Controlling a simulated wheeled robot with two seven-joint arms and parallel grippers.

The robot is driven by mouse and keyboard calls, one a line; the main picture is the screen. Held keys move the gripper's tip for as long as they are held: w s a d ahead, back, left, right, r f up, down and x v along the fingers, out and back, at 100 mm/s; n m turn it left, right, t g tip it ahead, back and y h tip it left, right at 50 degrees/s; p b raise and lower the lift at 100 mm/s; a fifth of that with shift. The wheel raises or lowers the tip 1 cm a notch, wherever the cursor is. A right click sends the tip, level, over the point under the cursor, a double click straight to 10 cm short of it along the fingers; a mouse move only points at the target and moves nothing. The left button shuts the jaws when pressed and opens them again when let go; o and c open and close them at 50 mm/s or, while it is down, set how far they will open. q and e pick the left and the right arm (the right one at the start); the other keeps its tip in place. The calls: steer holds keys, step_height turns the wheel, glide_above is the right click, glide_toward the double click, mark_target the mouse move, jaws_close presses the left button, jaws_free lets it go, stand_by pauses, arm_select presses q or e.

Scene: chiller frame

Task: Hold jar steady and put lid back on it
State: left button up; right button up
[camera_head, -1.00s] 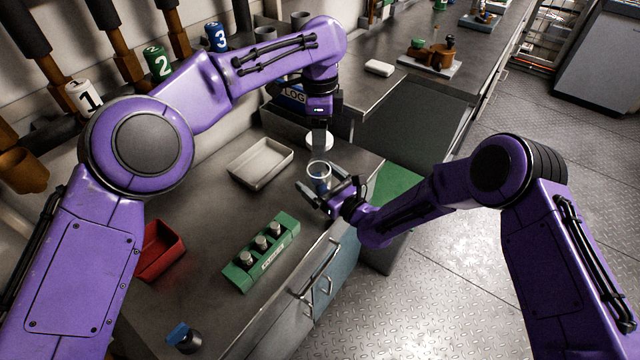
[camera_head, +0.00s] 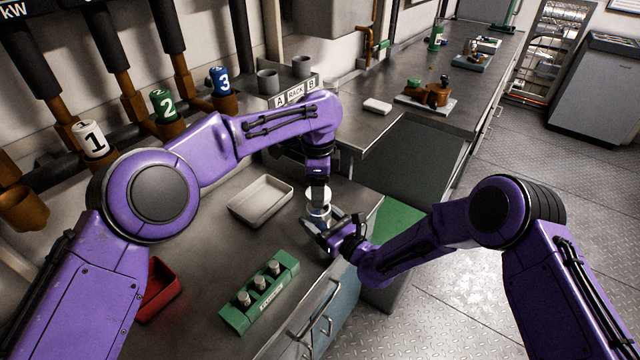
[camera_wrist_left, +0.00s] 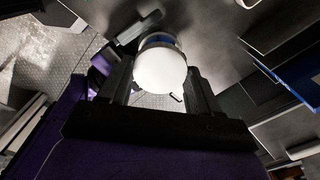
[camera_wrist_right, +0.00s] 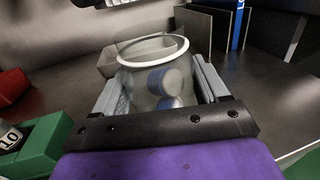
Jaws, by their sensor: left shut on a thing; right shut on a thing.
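My left gripper (camera_head: 318,187) points down from above and is shut on a round white lid (camera_head: 318,196). The lid shows face-on between the fingers in the left wrist view (camera_wrist_left: 160,70). My right gripper (camera_wrist_right: 155,90) is shut around a clear jar (camera_wrist_right: 140,85), which stands upright between its fingers. The jar's white-rimmed mouth is open in the right wrist view, and blue-and-white shapes show through its wall. In the head view the lid is just above the jar (camera_head: 320,214) and partly hides it. Whether they touch I cannot tell.
A pale empty tray (camera_head: 260,201) lies left of the jar on the steel bench. A green rack (camera_head: 258,292) with several small vials stands nearer, beside a red bin (camera_head: 160,290). The bench edge is close on the right, by a green surface (camera_head: 391,225).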

stand_by(0.4)
arm_select(q)
steer(key=shift+f, duration=0.85)
steer(key=shift+f, duration=0.55)
